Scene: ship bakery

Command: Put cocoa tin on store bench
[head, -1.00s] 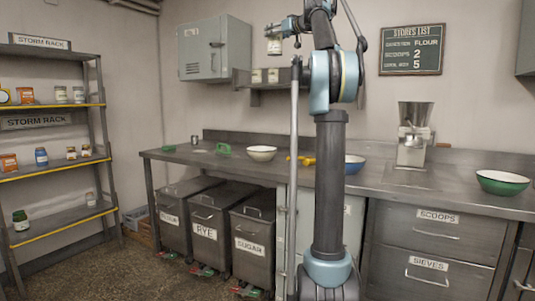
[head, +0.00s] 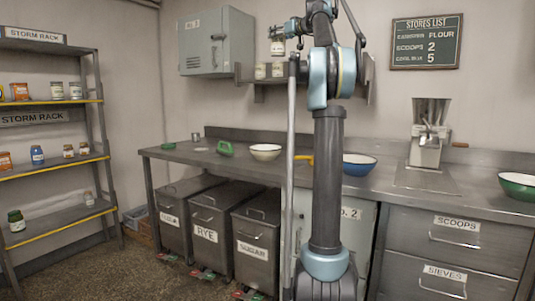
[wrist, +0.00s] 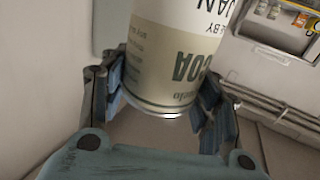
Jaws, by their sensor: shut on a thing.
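The cocoa tin (wrist: 172,60) fills the upper middle of the wrist view, cream and white with dark lettering that reads upside down. My gripper (wrist: 163,108) is shut on it, with blue finger pads on both sides. In the head view the tin (head: 277,46) hangs below my gripper (head: 279,36), high in front of the wall and well above the steel bench (head: 225,167). The long bench runs along the back wall; no label shows that it is the store bench. My arm hides part of its middle.
A wall shelf (head: 258,82) with jars and a grey cabinet (head: 217,42) are near the tin. A storm rack (head: 55,165) stands left.

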